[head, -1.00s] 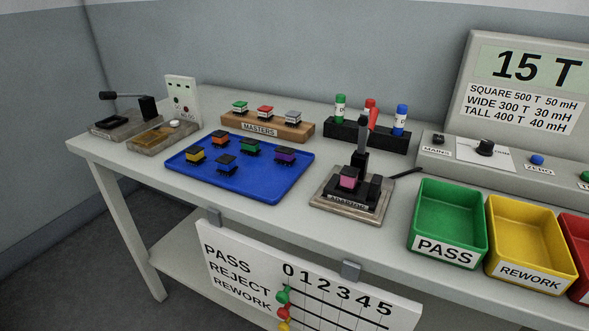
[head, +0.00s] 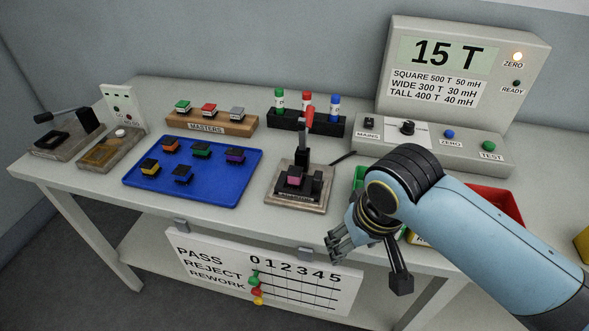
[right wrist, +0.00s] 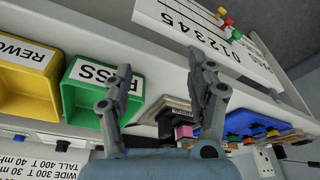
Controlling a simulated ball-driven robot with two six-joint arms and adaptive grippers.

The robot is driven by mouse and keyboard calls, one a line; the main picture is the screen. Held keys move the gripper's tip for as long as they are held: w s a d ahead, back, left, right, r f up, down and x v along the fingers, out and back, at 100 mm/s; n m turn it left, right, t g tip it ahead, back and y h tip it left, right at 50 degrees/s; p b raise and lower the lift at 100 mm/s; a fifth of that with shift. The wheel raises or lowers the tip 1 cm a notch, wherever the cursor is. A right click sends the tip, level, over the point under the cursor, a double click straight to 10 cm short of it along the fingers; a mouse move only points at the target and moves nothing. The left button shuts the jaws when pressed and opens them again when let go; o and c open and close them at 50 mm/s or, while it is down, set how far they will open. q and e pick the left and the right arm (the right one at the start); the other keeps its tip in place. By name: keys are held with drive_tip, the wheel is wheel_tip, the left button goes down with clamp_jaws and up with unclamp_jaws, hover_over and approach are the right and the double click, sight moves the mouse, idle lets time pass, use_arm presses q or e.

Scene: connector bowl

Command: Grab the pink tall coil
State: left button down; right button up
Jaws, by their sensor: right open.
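The pink tall coil (head: 294,177) sits in the black adapter fixture (head: 272,197) on the bench, below a lever with a red handle (head: 309,116). In the right wrist view the pink coil (right wrist: 183,132) shows beyond the fingers, near the picture's middle. My right gripper (head: 338,245) is open and empty, near the bench's front edge, to the right of and nearer than the fixture, apart from the coil. Its two spread fingers also show in the right wrist view (right wrist: 160,65). My left gripper is not in view.
A blue tray (head: 140,184) with several dark-based coloured coils lies left of the fixture. Behind are the masters block (head: 207,126) and a rack of coloured tubes (head: 290,122). The green PASS bin (right wrist: 75,103) is partly hidden by my right arm. A scoreboard (head: 215,262) hangs in front.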

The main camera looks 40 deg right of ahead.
drive_tip(key=w+r+m, duration=0.1)
drive_tip(key=w+m, duration=0.6)
drive_tip(key=w+d+r+m+g+p, duration=0.1)
drive_tip(key=w+m, duration=0.2)
drive_tip(key=m, duration=0.1)
drive_tip(key=shift+w+d+r, duration=0.1)
drive_tip(key=shift+w+r, duration=0.05)
drive_tip(key=shift+r, duration=0.2)
drive_tip(key=w+r+m, duration=0.2)
drive_tip(key=w+m, duration=0.1)
drive_tip(key=m, duration=0.1)
drive_tip(key=w+r+m+g+p, duration=0.1)
drive_tip(key=w+r+m, duration=0.2)
drive_tip(key=m, duration=0.1)
drive_tip(key=w+d+r+m, duration=0.1)
drive_tip(key=w+r+m, duration=0.1)
drive_tip(key=w+m, duration=0.2)
drive_tip(key=shift+r+y, duration=0.2)
drive_tip(key=shift+y, duration=0.2)
drive_tip(key=shift+w+r+m+g, duration=0.1)
drive_tip(key=shift+m+g, duration=0.2)
drive_tip(key=shift+m, duration=0.1)
hover_over(295, 171)
wheel_tip(295, 171, down, 4)
drive_tip(key=shift+f, duration=0.25)
wheel_tip(295, 171, down, 6)
drive_tip(key=shift+r, duration=0.1)
drive_tip(key=shift+c, duration=0.3)
clamp_jaws()
